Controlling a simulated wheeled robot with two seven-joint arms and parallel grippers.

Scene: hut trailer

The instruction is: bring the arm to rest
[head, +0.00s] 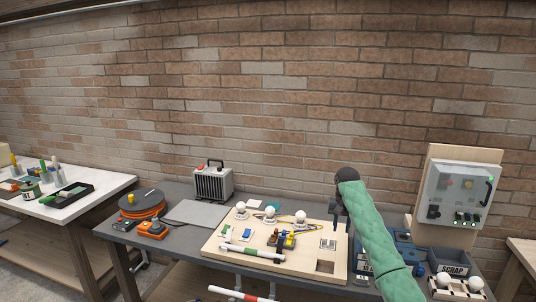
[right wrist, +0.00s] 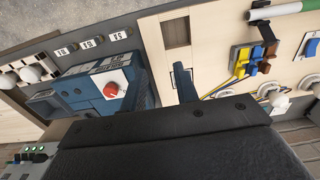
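My right arm, in a green sleeve, reaches in from the lower right of the head view. Its dark right gripper (head: 338,211) hangs over the right end of a light wooden board (head: 222,252) on the grey bench. In the right wrist view the two fingers of this gripper (right wrist: 161,85) stand apart with nothing between them. The board's edge (right wrist: 150,35) and a blue box (right wrist: 82,97) with a red knob (right wrist: 111,90) show beyond them. My left gripper is not in view.
The board carries white bulbs (head: 270,212), wires and a green-and-white tube (head: 252,251). A heater (head: 213,183) and cable reel (head: 142,204) stand left. Open space lies above the bench.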

